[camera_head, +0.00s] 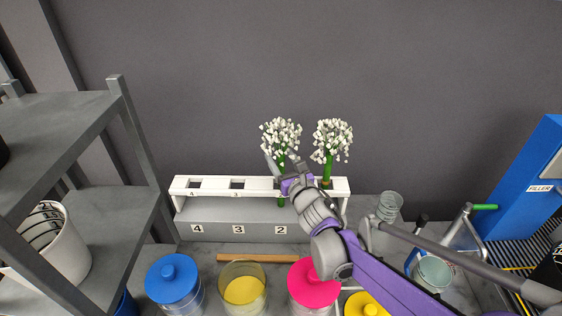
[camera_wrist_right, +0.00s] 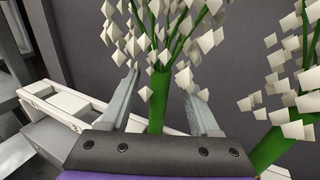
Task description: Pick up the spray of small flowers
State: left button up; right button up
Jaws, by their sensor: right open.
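Two sprays of small white flowers with green stems stand in a white rack (camera_head: 210,187) with numbered slots. The left spray (camera_head: 281,133) stands by slot 2 and the right spray (camera_head: 333,135) at the rack's right end. My right gripper (camera_head: 275,168) is at the left spray's stem. In the right wrist view my right gripper (camera_wrist_right: 163,85) is open, with one finger on each side of the green stem (camera_wrist_right: 158,100). The right spray (camera_wrist_right: 285,120) is outside the fingers, to the right. I cannot tell whether a finger touches the stem. My left gripper is not in view.
Slots 4 and 3 of the rack look empty. A grey shelf (camera_head: 75,140) stands at the left. A blue filler machine (camera_head: 528,185) stands at the right.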

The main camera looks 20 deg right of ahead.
grip_shut()
dwell(0.3)
jog(key=shift+r, duration=0.1)
